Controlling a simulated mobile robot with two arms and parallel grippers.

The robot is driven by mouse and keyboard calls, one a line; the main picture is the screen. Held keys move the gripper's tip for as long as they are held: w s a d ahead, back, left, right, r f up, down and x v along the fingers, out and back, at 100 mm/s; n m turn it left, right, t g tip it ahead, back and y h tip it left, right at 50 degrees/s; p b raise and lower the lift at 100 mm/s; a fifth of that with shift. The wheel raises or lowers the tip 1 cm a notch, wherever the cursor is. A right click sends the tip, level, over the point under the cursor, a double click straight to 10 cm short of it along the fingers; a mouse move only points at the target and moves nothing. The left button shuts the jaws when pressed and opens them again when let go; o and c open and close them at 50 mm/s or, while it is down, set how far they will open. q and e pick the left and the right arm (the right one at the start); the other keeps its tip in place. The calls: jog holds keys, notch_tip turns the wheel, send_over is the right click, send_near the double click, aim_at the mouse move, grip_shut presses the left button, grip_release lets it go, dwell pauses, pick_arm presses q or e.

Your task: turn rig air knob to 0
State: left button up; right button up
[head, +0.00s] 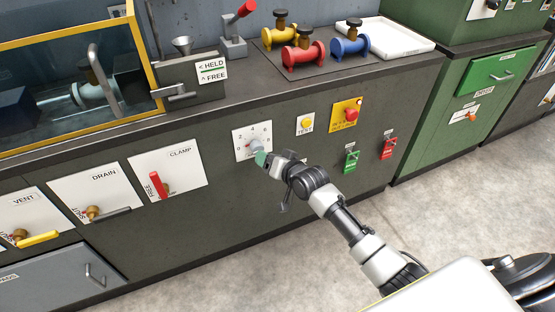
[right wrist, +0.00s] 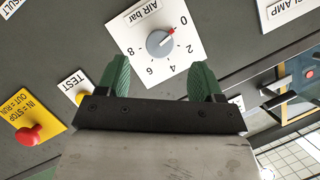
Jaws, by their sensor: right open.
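The air dial plate (right wrist: 138,24) is white, marked "AIR bar" with numbers 0 to 8. Its round grey knob (right wrist: 160,44) has a red pointer, which points at the 0 mark in the right wrist view. My right gripper (right wrist: 161,66) has green fingers spread apart with nothing between them. The knob shows just beyond the fingertips, apart from them as far as I can tell. My left gripper is not in view.
A yellow TEST button (head: 306,124) and a red button on a yellow plate (head: 351,114) sit right of the dial. The CLAMP plate (head: 181,181) with its red handle is to the left.

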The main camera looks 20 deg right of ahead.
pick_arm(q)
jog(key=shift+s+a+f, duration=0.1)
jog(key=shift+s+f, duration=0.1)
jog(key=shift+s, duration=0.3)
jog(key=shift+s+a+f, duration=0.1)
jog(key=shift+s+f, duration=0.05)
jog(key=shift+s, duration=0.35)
pick_arm(e)
jog(key=shift+v, duration=1.55)
